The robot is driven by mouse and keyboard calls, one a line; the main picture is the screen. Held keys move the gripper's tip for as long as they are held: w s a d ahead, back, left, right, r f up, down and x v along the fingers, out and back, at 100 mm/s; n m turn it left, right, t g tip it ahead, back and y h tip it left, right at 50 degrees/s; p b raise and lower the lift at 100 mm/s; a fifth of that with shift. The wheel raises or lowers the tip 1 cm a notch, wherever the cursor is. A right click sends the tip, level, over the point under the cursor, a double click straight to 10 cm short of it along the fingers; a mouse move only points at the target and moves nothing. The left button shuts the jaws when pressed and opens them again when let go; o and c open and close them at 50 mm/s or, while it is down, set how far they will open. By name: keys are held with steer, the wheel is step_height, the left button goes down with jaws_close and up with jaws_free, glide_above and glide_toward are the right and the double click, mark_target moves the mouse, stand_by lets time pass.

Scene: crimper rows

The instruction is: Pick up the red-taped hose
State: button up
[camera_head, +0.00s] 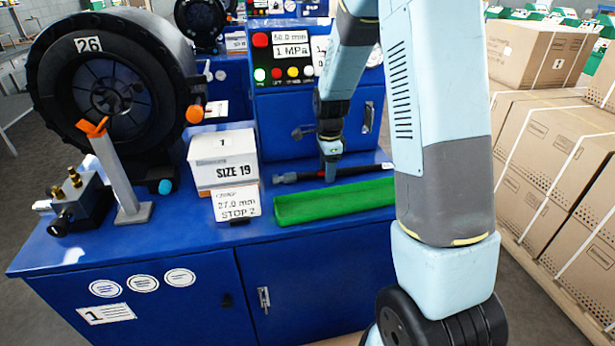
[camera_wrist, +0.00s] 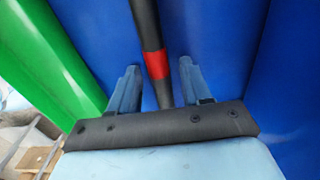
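The black hose (camera_head: 298,177) lies on the blue bench top behind the green tray, running left to right in the head view. In the wrist view the hose (camera_wrist: 145,22) runs down the picture, with its red tape band (camera_wrist: 157,64) between my fingers. My gripper (camera_head: 330,175) is low over the hose. In the wrist view my gripper (camera_wrist: 158,66) is open, one finger on each side of the hose, with a gap showing on both sides. Whether the fingertips reach below the hose cannot be told.
The green tray (camera_head: 290,213) lies just in front of the hose and shows at the left of the wrist view. A white SIZE 19 box (camera_head: 223,165) stands left of the hose. The crimper (camera_head: 110,95) is further left. The control cabinet (camera_head: 285,120) rises behind. Cartons (camera_head: 550,140) are stacked right.

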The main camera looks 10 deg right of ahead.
jaws_close()
steer(key=shift+r, duration=0.15)
stand_by(0.4)
